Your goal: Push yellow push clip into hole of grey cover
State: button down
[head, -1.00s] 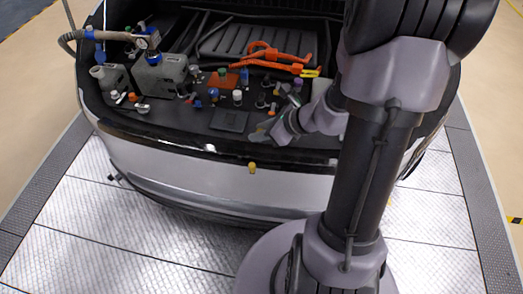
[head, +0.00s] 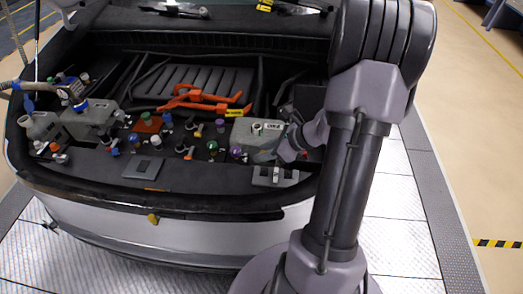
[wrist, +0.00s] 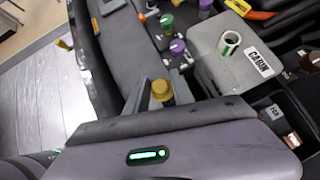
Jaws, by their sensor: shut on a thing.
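In the wrist view my gripper (wrist: 158,94) is shut on the yellow push clip (wrist: 162,92), whose round yellow head shows between the two fingers. Its lower end is hidden. In the head view my gripper (head: 264,157) is over the right part of the dark engine bay, and the clip is too small to make out there. A flat light-grey plate (head: 275,177) with dark openings lies just below my gripper. A darker grey plate (head: 142,168) with a small mark lies farther left. I cannot tell which is the grey cover, nor whether the clip touches anything.
A grey box (wrist: 212,62) labelled CABIN, with a white ring on top, stands close to my gripper. Several coloured caps, such as a purple one (wrist: 178,47), stand nearby. Orange cables (head: 205,97) lie farther back. Another yellow piece (head: 153,218) is at the front edge.

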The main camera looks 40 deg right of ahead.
jog(key=shift+d+f+b, duration=0.1)
jog(key=shift+f+b, duration=2.65)
jog(key=shift+f, duration=0.2)
jog(key=shift+f+b, duration=0.9)
jog(key=shift+b, duration=0.1)
jog(key=shift+r+p, duration=0.45)
jog(key=shift+r, duration=0.15)
jog(key=shift+f+b, duration=0.7)
jog(key=shift+b, duration=0.15)
dwell(0.5)
jog(key=c, duration=1)
grip_release()
